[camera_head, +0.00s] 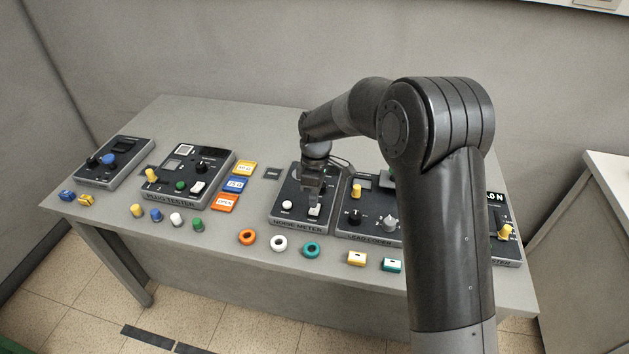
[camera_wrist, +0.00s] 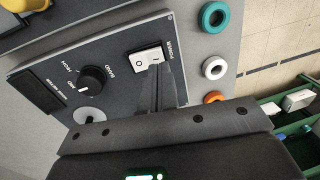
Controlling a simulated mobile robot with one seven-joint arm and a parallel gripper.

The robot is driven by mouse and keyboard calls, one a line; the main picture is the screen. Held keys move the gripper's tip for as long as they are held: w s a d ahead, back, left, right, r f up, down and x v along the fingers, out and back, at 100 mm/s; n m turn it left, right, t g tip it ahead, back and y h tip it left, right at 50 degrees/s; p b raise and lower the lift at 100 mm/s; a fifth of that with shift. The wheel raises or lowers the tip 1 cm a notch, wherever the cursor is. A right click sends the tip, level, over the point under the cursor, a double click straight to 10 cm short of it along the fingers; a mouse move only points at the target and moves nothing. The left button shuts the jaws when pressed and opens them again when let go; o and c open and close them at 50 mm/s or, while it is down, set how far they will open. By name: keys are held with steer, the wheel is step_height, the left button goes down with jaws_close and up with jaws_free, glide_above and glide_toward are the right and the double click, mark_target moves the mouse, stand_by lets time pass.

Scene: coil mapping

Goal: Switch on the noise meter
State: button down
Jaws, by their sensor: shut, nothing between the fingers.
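The noise meter (camera_head: 298,226) is a dark panel in a grey case at the middle of the table's front half. In the wrist view, its face (camera_wrist: 120,62) carries a white rocker switch (camera_wrist: 147,57) under the POWER label, a black knob (camera_wrist: 93,78), a white round button (camera_wrist: 82,116) and a dark display (camera_wrist: 38,91). My gripper (camera_head: 313,203) points down over the meter, shut and empty. In the wrist view, its fingertips (camera_wrist: 158,70) are right at the edge of the rocker. I cannot tell whether they touch it or which side is pressed.
The lead coder (camera_head: 362,238) stands close on the meter's right. Orange (camera_head: 247,237), white (camera_head: 279,243) and teal (camera_head: 311,249) rings lie along the front edge. Coloured cards (camera_head: 236,185) and the plug tester (camera_head: 181,175) are on the left. My arm hides part of the right side.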

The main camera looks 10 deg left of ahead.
mark_target(313, 212)
steer(key=shift+s+f, duration=0.15)
steer(key=shift+f, duration=0.85)
steer(key=shift+s+f+t, duration=0.1)
steer(key=shift+f+t, duration=0.1)
steer(key=shift+t, duration=0.1)
steer(key=shift+w+r, duration=0.25)
steer(key=shift+w, duration=0.6)
step_height(313, 212, up, 14)
steer(key=s, duration=0.2)
